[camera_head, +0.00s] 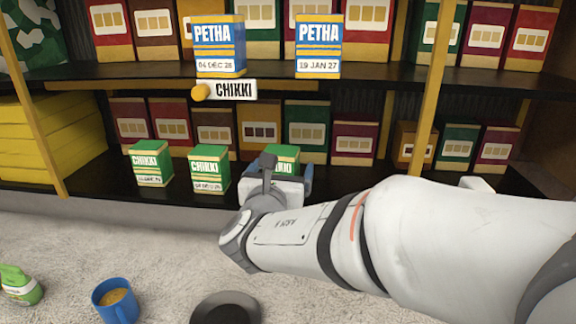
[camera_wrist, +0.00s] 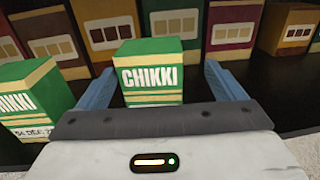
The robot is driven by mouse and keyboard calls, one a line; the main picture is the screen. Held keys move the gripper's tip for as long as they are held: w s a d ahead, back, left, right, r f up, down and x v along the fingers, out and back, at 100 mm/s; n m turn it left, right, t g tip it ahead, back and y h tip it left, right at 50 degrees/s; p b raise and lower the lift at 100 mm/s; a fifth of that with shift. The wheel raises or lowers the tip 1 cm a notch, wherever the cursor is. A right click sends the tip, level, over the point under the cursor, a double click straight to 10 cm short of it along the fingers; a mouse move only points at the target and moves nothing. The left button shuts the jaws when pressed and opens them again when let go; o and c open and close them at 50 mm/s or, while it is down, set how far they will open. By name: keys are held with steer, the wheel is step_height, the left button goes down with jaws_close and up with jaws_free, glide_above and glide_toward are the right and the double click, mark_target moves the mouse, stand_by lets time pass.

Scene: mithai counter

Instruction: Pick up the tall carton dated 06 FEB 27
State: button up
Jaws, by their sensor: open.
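No date reading 06 FEB 27 is legible in either view. My gripper (camera_head: 288,172) is open at the lower shelf. In the wrist view, its blue fingers (camera_wrist: 160,70) stand either side of a green and cream CHIKKI carton (camera_wrist: 152,78), with gaps at both sides. This carton (camera_head: 284,153) is partly hidden behind my gripper in the head view, and its date is hidden. A second CHIKKI carton (camera_head: 209,168) stands to its left, its small date hard to read. A third CHIKKI carton (camera_head: 151,163) is further left.
Blue and yellow PETHA cartons stand on the upper shelf, one dated 04 DEC 26 (camera_head: 219,48), one 19 JAN 27 (camera_head: 319,47). A CHIKKI sign (camera_head: 235,90) hangs at that shelf's edge. Plain boxes (camera_head: 355,140) line the back. A blue mug (camera_head: 116,302) stands in front.

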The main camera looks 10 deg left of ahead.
steer(key=w, duration=0.1)
steer(key=w+p, duration=0.1)
steer(key=w, duration=0.1)
steer(key=w+p, duration=0.1)
steer(key=w, duration=0.1)
steer(key=shift+w+a+r, duration=0.25)
steer(key=shift+a+r, duration=0.05)
steer(key=shift+r, duration=0.1)
steer(key=shift+w+f+p, duration=0.15)
steer(key=shift+w+p, duration=0.15)
steer(key=shift+c, duration=0.2)
steer(key=c, duration=1.2)
